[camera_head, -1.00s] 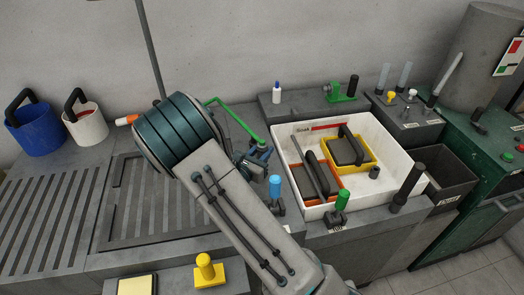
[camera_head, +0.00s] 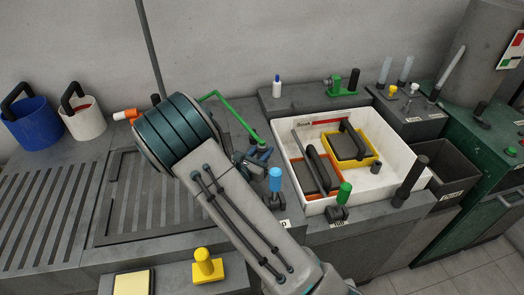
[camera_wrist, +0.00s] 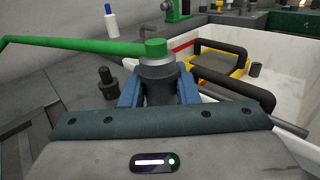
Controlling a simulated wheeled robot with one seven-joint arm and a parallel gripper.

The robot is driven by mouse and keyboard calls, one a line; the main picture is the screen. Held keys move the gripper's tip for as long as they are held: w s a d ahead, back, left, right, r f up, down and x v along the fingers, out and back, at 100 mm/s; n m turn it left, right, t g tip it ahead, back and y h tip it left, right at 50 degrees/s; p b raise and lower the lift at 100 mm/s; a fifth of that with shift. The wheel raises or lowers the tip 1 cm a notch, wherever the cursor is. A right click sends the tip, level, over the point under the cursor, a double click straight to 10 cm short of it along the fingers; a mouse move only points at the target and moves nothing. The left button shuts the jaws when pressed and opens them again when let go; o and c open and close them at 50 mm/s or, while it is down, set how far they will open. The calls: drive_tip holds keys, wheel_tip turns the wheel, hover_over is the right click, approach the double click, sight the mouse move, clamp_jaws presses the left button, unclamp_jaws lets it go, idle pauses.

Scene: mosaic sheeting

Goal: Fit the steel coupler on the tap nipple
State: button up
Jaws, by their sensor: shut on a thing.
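My gripper (camera_wrist: 158,90) has blue fingers and is shut on the steel coupler (camera_wrist: 158,70), a dark grey stepped cylinder with a green top. A green hose (camera_wrist: 80,44) runs left from it. In the head view my gripper (camera_head: 254,157) is partly hidden by my arm, left of the white tub, and the green hose (camera_head: 232,115) rises behind it. A dark stepped peg (camera_wrist: 107,82) stands to the left of the coupler, apart from it; I cannot tell whether it is the tap nipple. Taps with a blue handle (camera_head: 275,180) and a green handle (camera_head: 344,193) stand at the front.
The white tub (camera_head: 405,172) holds an orange and a yellow tray. A white bottle (camera_head: 277,86) and a green fitting (camera_head: 340,87) stand on the rear ledge. Blue (camera_head: 32,124) and white (camera_head: 83,118) buckets stand left. A yellow knobbed block (camera_head: 207,268) is in front.

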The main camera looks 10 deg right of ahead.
drive_tip(key=shift+f+b, duration=0.4)
drive_tip(key=shift+f, duration=0.2)
drive_tip(key=o, duration=1.1)
drive_tip(key=b+v, duration=0.2)
drive_tip(key=v, duration=1)
